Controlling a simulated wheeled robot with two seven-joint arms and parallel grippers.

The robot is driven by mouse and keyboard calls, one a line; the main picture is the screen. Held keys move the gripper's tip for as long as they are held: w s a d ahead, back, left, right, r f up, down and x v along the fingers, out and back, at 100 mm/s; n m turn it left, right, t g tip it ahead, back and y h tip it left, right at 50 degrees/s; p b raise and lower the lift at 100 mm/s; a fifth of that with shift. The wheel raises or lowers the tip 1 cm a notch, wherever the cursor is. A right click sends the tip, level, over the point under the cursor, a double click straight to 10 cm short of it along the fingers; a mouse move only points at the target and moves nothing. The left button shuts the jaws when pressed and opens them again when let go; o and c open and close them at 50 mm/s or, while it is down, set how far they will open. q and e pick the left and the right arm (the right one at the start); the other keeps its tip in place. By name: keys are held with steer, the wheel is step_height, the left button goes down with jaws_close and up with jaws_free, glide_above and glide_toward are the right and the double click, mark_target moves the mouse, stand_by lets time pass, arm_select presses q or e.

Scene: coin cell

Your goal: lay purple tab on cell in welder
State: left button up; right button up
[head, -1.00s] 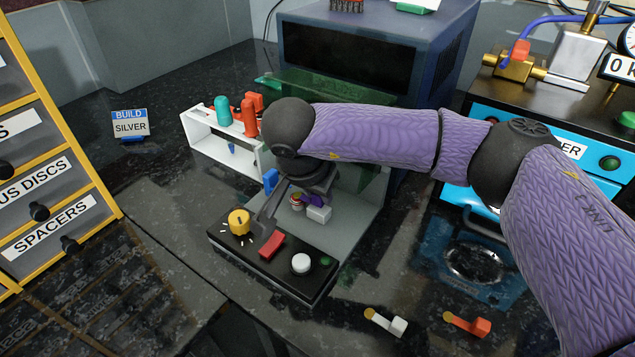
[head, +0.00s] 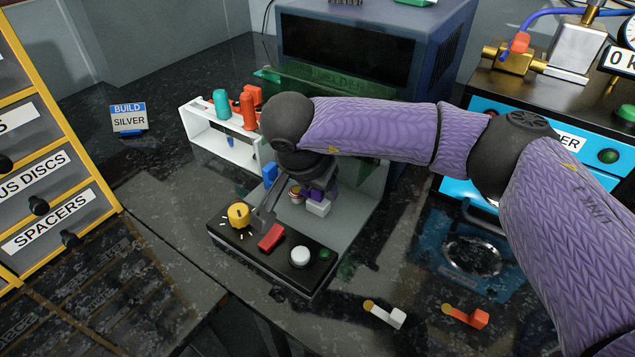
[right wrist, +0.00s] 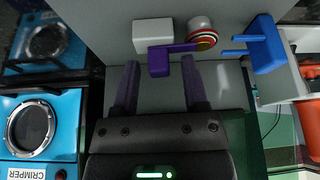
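The purple tab (right wrist: 158,63) shows in the right wrist view as a small block with a thin strip pointing right. The strip's end overlaps the red-and-white striped cell (right wrist: 200,28); I cannot tell whether it touches it. In the head view the cell (head: 296,192) stands in the welder (head: 350,220), partly hidden by my right arm. My right gripper (right wrist: 160,70) is open, its fingers apart on either side of the tab's block, with gaps visible. In the head view the gripper (head: 312,184) is low over the welder. My left gripper is not in view.
A white block (right wrist: 153,32) sits beside the cell, and a blue pronged piece (right wrist: 265,45) faces it. The welder's front panel has a yellow dial (head: 238,216). White (head: 385,314) and orange (head: 466,317) tabs lie on the counter. A crimper (right wrist: 33,125) stands nearby.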

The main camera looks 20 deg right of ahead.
steer(key=shift+o, duration=0.2)
arm_select(q)
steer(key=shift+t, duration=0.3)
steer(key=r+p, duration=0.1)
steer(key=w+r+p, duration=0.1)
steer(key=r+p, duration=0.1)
steer(key=p, duration=0.1)
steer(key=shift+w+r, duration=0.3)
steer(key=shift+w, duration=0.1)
arm_select(e)
steer(key=v, duration=1)
